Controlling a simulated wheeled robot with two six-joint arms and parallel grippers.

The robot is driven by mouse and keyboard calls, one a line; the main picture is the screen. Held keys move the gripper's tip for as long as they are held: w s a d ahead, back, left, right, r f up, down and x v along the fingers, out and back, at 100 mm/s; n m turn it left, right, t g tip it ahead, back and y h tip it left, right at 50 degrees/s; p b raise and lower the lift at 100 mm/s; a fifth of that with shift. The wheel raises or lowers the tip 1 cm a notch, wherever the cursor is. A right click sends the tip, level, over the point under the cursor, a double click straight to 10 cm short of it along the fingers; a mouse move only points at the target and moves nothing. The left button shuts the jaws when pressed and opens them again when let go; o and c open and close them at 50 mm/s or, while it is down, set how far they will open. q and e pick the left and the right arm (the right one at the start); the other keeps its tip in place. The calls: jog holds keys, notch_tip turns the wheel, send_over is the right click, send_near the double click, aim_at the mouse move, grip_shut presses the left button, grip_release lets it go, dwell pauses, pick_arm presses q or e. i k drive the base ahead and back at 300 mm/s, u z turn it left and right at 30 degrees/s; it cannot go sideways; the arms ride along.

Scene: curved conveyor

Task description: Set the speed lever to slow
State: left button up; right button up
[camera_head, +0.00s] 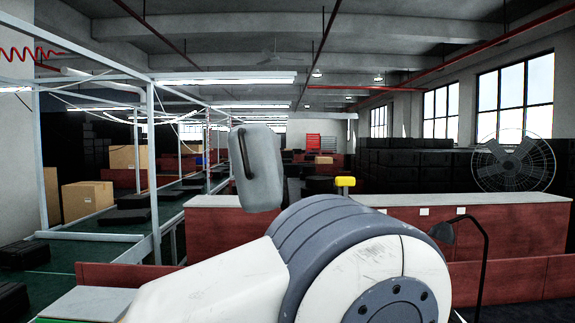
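I cannot make out a speed lever with certainty. A small yellow block (345,182) on a short stem shows above the bench line, just behind a large white and grey arm joint that looks like mine. I cannot tell if this block is the lever's knob. A grey rounded block with a dark curved bar (262,170) stands up left of it; I cannot tell what it is. The arm joint fills the lower middle and hides what is behind it. No gripper fingers show for either arm.
A long bench with red-brown panels and a pale top (480,206) runs across the right. A black lamp (470,218) stands before it. A pale metal frame (152,180) and green conveyor surface (60,260) are at the left, with cardboard boxes (87,197) beyond.

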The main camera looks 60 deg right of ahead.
aim_at(344, 182)
jog(key=z, duration=1.6)
